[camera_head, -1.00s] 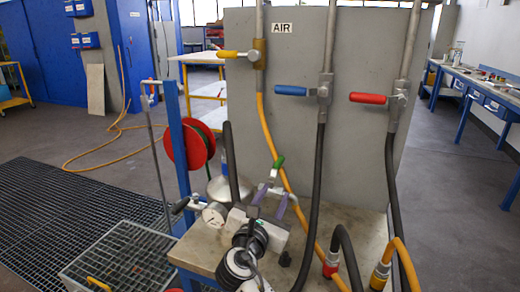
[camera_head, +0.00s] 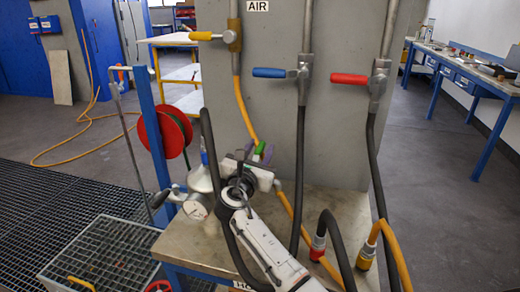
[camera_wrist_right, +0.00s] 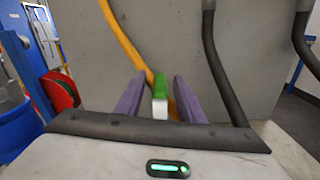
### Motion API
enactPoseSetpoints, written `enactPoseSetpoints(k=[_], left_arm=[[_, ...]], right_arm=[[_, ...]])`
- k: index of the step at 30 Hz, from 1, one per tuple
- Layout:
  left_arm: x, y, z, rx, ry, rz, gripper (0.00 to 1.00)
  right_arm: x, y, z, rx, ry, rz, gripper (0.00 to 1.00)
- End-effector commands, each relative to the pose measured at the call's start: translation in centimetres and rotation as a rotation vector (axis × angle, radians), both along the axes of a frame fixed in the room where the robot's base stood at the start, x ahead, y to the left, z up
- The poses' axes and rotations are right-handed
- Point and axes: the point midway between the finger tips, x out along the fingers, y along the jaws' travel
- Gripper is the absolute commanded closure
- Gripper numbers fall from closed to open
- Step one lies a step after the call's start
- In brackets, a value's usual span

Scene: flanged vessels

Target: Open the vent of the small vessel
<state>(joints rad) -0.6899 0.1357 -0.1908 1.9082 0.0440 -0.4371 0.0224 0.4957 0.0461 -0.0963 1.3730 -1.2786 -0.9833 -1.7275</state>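A silver domed vessel (camera_head: 200,179) with a dial gauge (camera_head: 195,207) stands to the left of my right gripper. The base of the green handle is hidden by my gripper. My left gripper is not in view.
Blue (camera_head: 269,73), red (camera_head: 349,79) and yellow (camera_head: 201,36) valve levers sit above on the panel. Hoses hang close by, including a yellow one (camera_head: 245,108) behind the handle. A red reel (camera_head: 165,133) stands left.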

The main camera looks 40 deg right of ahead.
Motion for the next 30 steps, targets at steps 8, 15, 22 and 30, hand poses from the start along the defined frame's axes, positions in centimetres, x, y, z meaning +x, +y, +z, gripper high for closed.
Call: enactPoseSetpoints(k=[8,15,22,30], left_arm=[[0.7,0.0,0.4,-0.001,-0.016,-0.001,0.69],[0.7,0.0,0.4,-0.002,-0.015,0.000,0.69],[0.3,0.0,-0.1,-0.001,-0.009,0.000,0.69],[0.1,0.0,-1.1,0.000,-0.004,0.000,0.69]], right_arm=[[0.0,-0.1,0.0,0.000,0.000,0.000,0.72],[0.0,0.0,0.0,0.000,0.000,0.000,1.00],[-0.1,-0.2,-0.1,0.001,0.001,-0.044,1.00],[-1.2,-0.9,-0.1,0.000,0.002,-0.240,1.00]])
